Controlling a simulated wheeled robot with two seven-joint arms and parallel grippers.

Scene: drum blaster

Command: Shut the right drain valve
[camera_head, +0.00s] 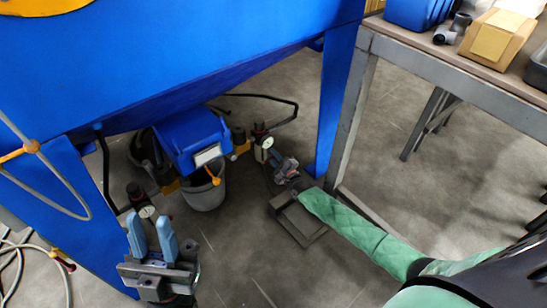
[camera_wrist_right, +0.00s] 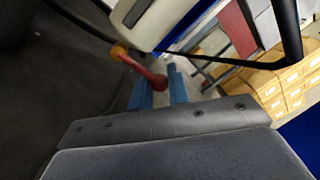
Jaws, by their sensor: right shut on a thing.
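The right drain valve is under the blue machine, beside a round gauge (camera_head: 266,142) and yellow fittings (camera_head: 241,149). In the right wrist view a red lever (camera_wrist_right: 154,79) with an orange end lies between the blue fingers of my right gripper (camera_wrist_right: 160,92). In the head view my right gripper (camera_head: 282,162) is at the gauge and partly hides the valve. It is shut on the red lever. My left gripper (camera_head: 152,238) is open and empty at the lower left, in front of the left gauge (camera_head: 147,211).
A grey bucket (camera_head: 205,193) stands under a blue box (camera_head: 190,138). A grey pedal or plate (camera_head: 298,222) lies on the floor below my right arm. A blue leg (camera_head: 334,100) and a workbench (camera_head: 440,72) stand close on the right. Hoses (camera_head: 20,255) lie at left.

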